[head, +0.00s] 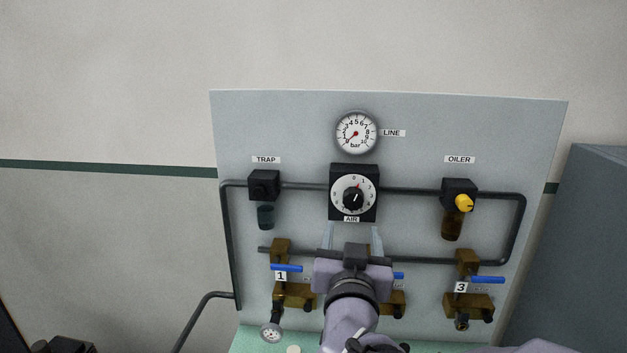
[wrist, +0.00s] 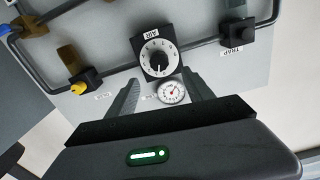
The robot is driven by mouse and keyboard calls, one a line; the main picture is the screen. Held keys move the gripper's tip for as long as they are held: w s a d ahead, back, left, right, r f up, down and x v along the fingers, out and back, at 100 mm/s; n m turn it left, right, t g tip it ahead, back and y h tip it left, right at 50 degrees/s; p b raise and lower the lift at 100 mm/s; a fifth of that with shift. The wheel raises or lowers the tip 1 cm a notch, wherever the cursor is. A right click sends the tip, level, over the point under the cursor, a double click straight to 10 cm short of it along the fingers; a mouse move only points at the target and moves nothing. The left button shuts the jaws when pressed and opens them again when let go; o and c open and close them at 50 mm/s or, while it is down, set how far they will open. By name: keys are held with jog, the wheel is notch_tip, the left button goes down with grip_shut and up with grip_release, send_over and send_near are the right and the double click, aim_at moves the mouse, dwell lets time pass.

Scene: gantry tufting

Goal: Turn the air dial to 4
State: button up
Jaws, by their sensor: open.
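The air dial (head: 353,194) is a black knob on a round white numbered face in a black square housing, above the label AIR. Its white pointer mark tilts up and to the right, seemingly near the 1; the exact reading is too small to tell. The dial also shows upside down in the wrist view (wrist: 158,58). My gripper (head: 352,231) is open and empty, its two fingers pointing up just below the dial housing in the head view. In the wrist view my gripper (wrist: 159,84) has its fingers spread apart, with the dial beyond the tips. No contact shows.
The line gauge (head: 356,133) is above the dial, its needle low on the scale. The trap (head: 264,185) is at left and the oiler (head: 459,195), with a yellow knob, at right. Dark pipes join them. Blue-handled valves (head: 287,268) sit below, the middle one partly hidden by my arm.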

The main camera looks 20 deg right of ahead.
aim_at(353, 205)
jog(key=p+x, duration=0.3)
jog(key=x, duration=0.9)
jog(key=shift+w+d+p, duration=0.2)
jog(key=shift+d+p, duration=0.05)
jog(key=shift+p, duration=0.1)
jog(key=shift+c, duration=0.2)
grip_shut()
jog(key=shift+f, duration=0.15)
jog(key=shift+b, duration=0.65)
